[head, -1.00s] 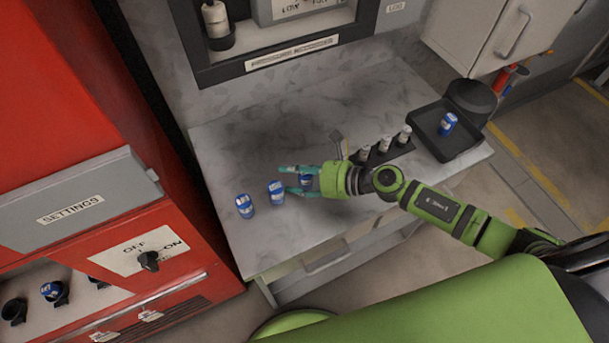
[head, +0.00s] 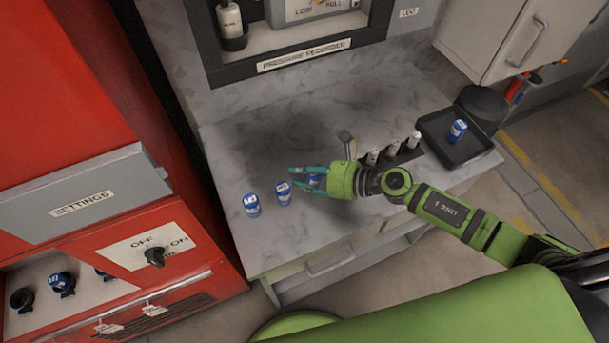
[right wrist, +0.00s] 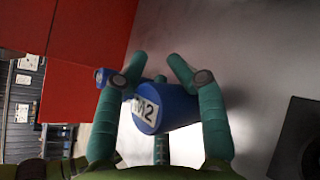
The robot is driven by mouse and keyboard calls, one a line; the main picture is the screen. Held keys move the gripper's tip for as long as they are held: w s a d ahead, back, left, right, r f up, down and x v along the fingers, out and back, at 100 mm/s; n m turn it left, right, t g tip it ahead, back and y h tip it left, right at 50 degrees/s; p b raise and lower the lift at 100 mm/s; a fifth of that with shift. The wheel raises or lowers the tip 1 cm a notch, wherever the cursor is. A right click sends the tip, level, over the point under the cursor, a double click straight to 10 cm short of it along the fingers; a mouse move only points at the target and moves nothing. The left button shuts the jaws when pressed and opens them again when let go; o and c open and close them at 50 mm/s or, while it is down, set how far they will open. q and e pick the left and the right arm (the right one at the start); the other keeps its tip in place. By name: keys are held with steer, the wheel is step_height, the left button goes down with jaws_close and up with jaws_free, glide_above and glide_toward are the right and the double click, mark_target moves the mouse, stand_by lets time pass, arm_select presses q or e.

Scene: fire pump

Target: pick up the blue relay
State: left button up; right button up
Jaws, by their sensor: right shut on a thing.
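My right gripper (head: 295,178) reaches over the counter from the right, with its teal fingers shut around a blue relay (head: 315,179). In the right wrist view this relay (right wrist: 178,108) sits between the fingers and has a white label reading M2. Two more blue relays stand on the counter just left of the fingertips, a nearer one (head: 283,194) and a farther one (head: 252,206). In the right wrist view a blue piece (right wrist: 101,76) shows partly behind a finger. I cannot tell whether the held relay touches the counter. My left gripper is not in view.
A rack of white cylinders (head: 394,153) stands right of the gripper. A dark tray (head: 474,152) holds another blue relay (head: 457,131). The red cabinet (head: 60,120) borders the counter's left; a blue relay (head: 61,282) sits in its sockets. The back-left counter (head: 250,150) is clear.

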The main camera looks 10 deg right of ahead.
step_height(320, 180, up, 4)
steer(key=shift+f+p, duration=0.2)
steer(key=shift+p, duration=0.3)
jaws_close()
steer(key=r+b+v, duration=0.1)
steer(key=b+v, duration=0.4)
steer(key=v, duration=0.8)
steer(key=shift+w+a+r, duration=0.15)
steer(key=shift+r, duration=0.2)
